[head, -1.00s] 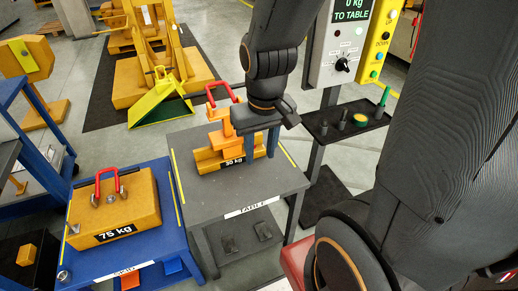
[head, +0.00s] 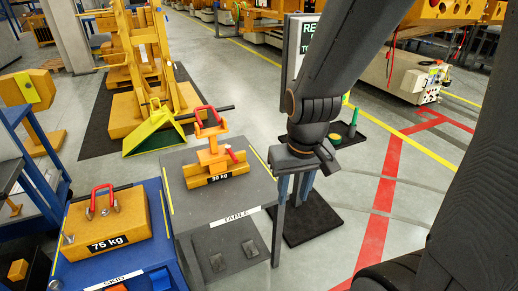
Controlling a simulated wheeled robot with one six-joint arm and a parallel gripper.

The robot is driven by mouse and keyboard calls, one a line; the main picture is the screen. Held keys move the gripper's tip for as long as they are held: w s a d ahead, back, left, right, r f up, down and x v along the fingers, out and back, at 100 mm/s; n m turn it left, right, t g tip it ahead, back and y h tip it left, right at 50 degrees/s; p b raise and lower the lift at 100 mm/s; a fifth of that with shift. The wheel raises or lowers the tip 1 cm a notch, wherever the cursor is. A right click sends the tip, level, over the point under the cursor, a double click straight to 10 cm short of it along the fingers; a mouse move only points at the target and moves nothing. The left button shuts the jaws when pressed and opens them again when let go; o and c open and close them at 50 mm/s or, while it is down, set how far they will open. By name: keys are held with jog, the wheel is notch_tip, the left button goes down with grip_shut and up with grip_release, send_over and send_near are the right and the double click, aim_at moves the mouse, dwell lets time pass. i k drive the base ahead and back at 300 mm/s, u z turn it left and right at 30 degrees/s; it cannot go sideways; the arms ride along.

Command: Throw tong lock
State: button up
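The orange tong (head: 212,153) stands upright on the yellow weight marked about 30 kg (head: 196,180), which rests on the grey table (head: 240,201). A red loop handle (head: 209,117) tops the tong. A small red-ended part (head: 233,154), perhaps the lock, sticks out at its right side. A dark bar runs right from near the handle. My gripper (head: 294,188) points down to the right of the tong, by the table's right edge. Its two blue-grey fingers are apart with nothing seen between them.
A 75 kg weight (head: 126,222) with a red handle sits on the blue skid (head: 176,262) at left. A display panel (head: 291,47), partly behind my arm, and a black tray (head: 346,133) stand behind my gripper. Clear floor with red lines lies right.

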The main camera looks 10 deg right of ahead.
aim_at(228, 150)
jog(key=z, duration=0.3)
jog(key=i, duration=0.6)
jog(key=u, duration=0.65)
jog(key=i, duration=0.55)
